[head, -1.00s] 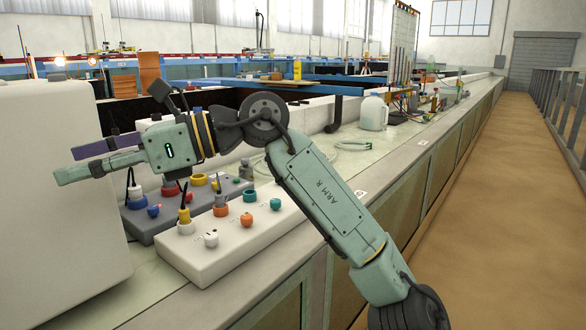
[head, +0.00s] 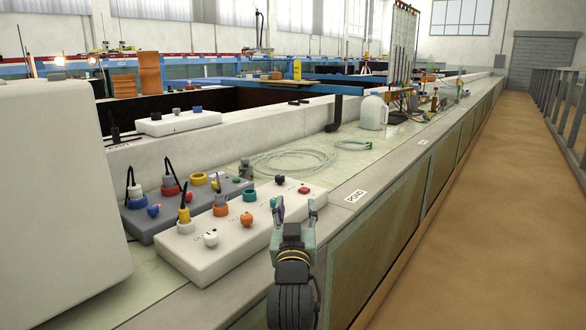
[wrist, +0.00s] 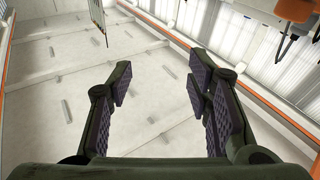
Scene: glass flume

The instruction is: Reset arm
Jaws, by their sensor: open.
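My gripper (head: 296,208) shows in the head view at the lower middle, pointing up and away, with my arm folded below it. In this picture it overlaps the near right corner of the white control box (head: 245,232); I cannot tell the gap between them. In the wrist view my gripper (wrist: 158,95) has its two purple-padded fingers wide apart with nothing between them.
A grey control box (head: 160,222) with plugs and knobs sits beside the white one. A big white housing (head: 60,180) stands at left. Coiled clear tubing (head: 290,160) and a white jug (head: 373,112) lie further along the bench. The brown walkway (head: 470,200) at right is clear.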

